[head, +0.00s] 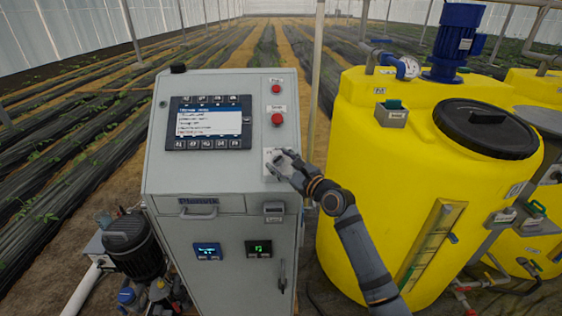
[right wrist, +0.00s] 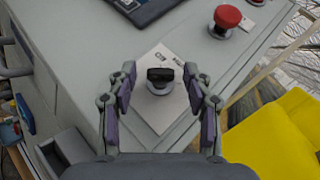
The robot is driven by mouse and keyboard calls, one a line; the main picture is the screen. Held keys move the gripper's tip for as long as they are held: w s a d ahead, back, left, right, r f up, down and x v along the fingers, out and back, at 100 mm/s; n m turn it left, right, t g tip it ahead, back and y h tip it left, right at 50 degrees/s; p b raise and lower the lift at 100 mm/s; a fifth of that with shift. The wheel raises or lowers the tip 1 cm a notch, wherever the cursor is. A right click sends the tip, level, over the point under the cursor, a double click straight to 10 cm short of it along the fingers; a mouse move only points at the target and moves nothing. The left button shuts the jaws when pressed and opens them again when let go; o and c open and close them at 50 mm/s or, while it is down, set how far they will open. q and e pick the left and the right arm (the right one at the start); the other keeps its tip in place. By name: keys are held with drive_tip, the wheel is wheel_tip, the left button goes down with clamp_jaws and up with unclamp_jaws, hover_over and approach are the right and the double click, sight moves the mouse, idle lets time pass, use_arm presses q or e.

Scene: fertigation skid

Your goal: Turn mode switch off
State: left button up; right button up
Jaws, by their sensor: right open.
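The mode switch is a black knob (right wrist: 160,78) on a round base, set on a white plate (right wrist: 146,108) on the control cabinet's sloped top. Small print lies beyond the knob, too small to read surely. My right gripper (right wrist: 159,72) is open, with one finger on each side of the knob and gaps visible between the fingers and the knob. In the head view my right gripper (head: 275,162) covers most of the plate and hides the knob. I cannot make out my left gripper in either view.
The grey cabinet (head: 164,165) carries a screen (head: 209,122) left of the switch. A red mushroom button (head: 277,119) and a smaller red button (head: 276,89) sit above it. A yellow tank (head: 375,140) stands close on the right. A dark pump (head: 132,245) stands at lower left.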

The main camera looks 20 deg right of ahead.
drive_tip(key=shift+w+d+f, duration=0.1)
drive_tip(key=shift+c, duration=0.4)
clamp_jaws()
